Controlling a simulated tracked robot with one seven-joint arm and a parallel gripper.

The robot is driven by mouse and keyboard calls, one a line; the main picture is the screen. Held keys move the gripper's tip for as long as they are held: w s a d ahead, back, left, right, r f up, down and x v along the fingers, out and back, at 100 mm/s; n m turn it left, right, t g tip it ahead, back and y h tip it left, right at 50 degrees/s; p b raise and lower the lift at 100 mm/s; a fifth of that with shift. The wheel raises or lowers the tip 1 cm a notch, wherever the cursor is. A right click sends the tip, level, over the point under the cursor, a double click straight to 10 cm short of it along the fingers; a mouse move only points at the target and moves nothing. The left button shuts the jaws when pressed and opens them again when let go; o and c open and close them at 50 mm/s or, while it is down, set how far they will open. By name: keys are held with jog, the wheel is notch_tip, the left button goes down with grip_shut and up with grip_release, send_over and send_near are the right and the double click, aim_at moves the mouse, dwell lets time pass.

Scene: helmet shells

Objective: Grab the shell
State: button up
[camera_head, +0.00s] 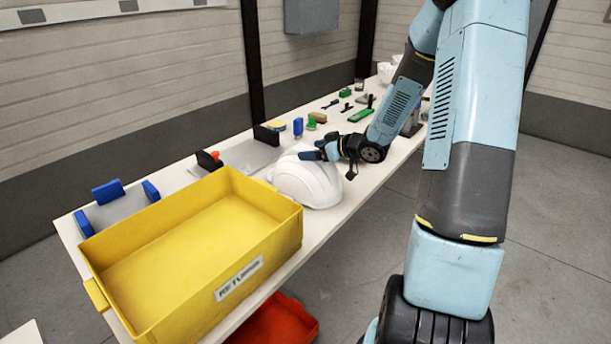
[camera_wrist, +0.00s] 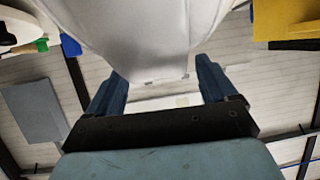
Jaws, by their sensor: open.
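The shell is a white helmet (camera_head: 308,178) on the table, just right of the yellow bin in the head view. It fills the top middle of the wrist view (camera_wrist: 150,30). My gripper (camera_head: 318,152) is at the shell's upper right side in the head view. In the wrist view its two blue fingers (camera_wrist: 160,88) are spread apart, with the shell's lower edge showing between and beyond them. Nothing is clamped. I cannot tell whether a finger touches the shell.
A large yellow bin (camera_head: 278,205) stands on the white table (camera_head: 345,195), close beside the shell. Behind are a grey plate with a black block (camera_head: 266,135), a blue-ended fixture (camera_head: 108,192) and several small tools. A red bin (camera_head: 285,322) is below the table.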

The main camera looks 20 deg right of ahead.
jog(key=shift+w+a+f, duration=0.1)
jog(key=shift+w+a, duration=0.1)
jog(key=shift+w, duration=0.1)
jog(key=shift+c, duration=0.5)
jog(key=shift+s+f, duration=0.15)
jog(key=shift+s, duration=0.05)
grip_shut()
